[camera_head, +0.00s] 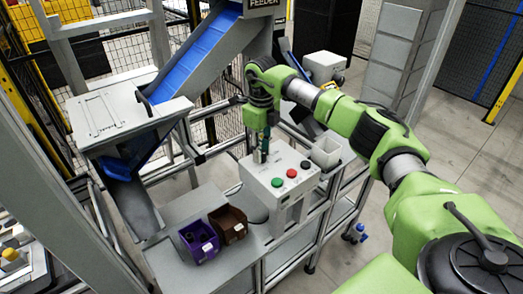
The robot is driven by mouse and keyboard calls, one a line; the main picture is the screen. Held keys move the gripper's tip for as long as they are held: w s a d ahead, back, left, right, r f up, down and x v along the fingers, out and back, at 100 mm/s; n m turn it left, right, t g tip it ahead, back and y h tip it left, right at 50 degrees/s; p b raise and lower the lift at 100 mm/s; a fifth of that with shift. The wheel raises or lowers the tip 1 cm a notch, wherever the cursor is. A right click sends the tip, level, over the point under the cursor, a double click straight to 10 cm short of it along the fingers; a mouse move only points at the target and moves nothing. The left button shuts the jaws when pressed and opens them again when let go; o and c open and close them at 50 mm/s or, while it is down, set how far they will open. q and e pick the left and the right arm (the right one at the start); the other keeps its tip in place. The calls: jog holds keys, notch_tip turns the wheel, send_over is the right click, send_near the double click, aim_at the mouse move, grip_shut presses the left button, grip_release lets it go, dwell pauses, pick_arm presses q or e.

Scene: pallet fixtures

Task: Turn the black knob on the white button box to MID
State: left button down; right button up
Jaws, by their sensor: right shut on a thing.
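The white button box (270,168) stands on a grey work surface in the middle of the view. Its sloped top carries a green button (277,182), a red button (291,173) and a round black button (305,164) in a row. My right gripper (261,157) comes down from above onto the back left of the box's top, behind the row. It is shut, its fingertips at the panel, where the black knob appears to be between them. The fingers hide the knob, so its setting cannot be read. My left gripper is not in view.
A purple bin (198,240) and a brown bin (229,226) sit on the surface at the front left. A light cup-like container (326,152) stands right of the box. A blue chute (198,55) slopes down at the back left. Grey frame rails surround the station.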

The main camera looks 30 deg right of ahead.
jog(key=o, duration=1.1)
jog(key=shift+r, duration=0.15)
notch_tip(320, 180, up, 12)
